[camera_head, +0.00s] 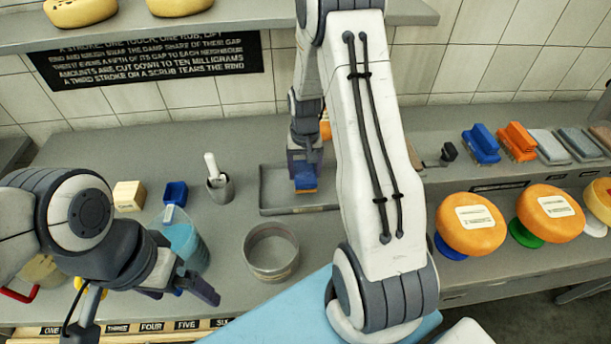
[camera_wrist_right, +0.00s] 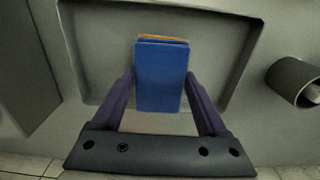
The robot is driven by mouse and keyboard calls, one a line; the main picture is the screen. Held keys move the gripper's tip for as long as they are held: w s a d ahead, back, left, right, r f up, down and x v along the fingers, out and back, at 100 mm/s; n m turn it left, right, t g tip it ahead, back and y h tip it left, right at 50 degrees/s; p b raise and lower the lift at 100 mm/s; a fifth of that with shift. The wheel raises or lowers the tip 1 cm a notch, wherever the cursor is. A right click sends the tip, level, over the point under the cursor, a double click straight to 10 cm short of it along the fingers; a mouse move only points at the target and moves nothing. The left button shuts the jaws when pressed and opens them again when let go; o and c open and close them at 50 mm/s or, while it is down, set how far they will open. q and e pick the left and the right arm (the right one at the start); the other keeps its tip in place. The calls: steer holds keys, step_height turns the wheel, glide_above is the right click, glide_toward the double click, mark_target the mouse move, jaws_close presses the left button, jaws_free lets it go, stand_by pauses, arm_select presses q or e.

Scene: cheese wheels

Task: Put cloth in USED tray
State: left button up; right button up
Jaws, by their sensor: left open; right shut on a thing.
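My right gripper (camera_head: 304,168) is shut on a blue block-shaped thing with an orange-brown edge (camera_wrist_right: 161,75). I cannot tell whether it is a folded cloth or a brush. It is over a shallow grey tray (camera_head: 277,204), whose floor and rim also show in the right wrist view (camera_wrist_right: 237,60); I cannot tell whether it touches the tray. No label is readable on the tray. Folded greyish cloths (camera_head: 549,146) lie on the right shelf. My left gripper (camera_head: 183,281) is open and empty at the lower left, in front of a blue-tinted clear jug (camera_head: 186,243).
A round metal pot (camera_head: 271,252) stands in front of the tray. A cup with a white handle (camera_head: 220,187) stands left of it. Blue (camera_head: 481,144) and orange (camera_head: 517,142) brushes and cheese wheels (camera_head: 470,237) are at right. A light-blue surface (camera_head: 275,312) lies in front.

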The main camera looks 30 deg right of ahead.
mark_target(305, 173)
step_height(305, 173, down, 2)
steer(key=shift+f+p, duration=0.25)
steer(key=shift+p, duration=0.15)
steer(key=shift+f, duration=0.5)
